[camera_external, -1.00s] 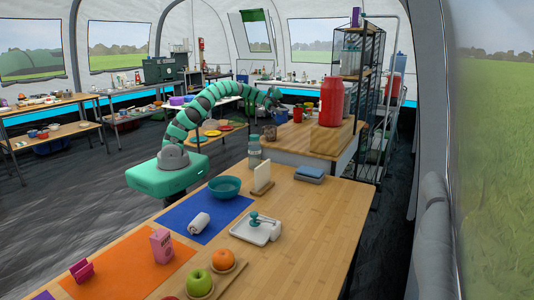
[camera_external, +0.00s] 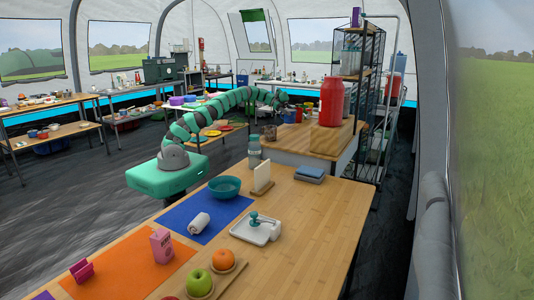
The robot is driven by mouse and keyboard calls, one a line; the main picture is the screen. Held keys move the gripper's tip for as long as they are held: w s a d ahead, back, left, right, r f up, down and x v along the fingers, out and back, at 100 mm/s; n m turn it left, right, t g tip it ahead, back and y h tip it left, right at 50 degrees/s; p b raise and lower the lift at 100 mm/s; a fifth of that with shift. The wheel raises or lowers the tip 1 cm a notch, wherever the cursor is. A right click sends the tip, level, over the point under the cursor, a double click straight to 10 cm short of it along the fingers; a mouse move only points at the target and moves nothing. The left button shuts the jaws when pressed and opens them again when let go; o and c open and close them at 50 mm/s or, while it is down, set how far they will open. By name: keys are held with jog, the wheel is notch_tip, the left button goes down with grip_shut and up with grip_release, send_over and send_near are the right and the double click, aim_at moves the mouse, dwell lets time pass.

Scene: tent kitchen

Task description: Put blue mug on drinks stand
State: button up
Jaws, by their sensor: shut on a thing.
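My green arm reaches from its base over to the raised wooden-topped stand (camera_external: 330,142) behind the near table. My gripper (camera_external: 284,103) is at that stand's back left edge, small and partly hidden by my own arm. It is shut on what looks like the blue mug (camera_external: 288,117), which shows as a small blue patch just below it. Whether the mug touches the stand top I cannot tell. A red mug (camera_external: 298,116) is close to its right.
A large red drinks container (camera_external: 331,102) stands on the stand's right part, beside a black wire shelf (camera_external: 369,85). A dark metal pot (camera_external: 270,132) is at its front left edge. A grey bottle (camera_external: 254,152) and a teal bowl (camera_external: 224,187) are nearer. The stand's front right is bare.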

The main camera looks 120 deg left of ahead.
jog(key=shift+f+b, duration=0.35)
jog(key=shift+f, duration=1.1)
jog(key=shift+f, duration=0.15)
jog(key=o, duration=1)
jog(key=shift+r, duration=0.25)
jog(key=p+v, duration=0.1)
jog(key=v, duration=1.1)
jog(key=shift+p, duration=0.4)
jog(key=shift+f, duration=0.1)
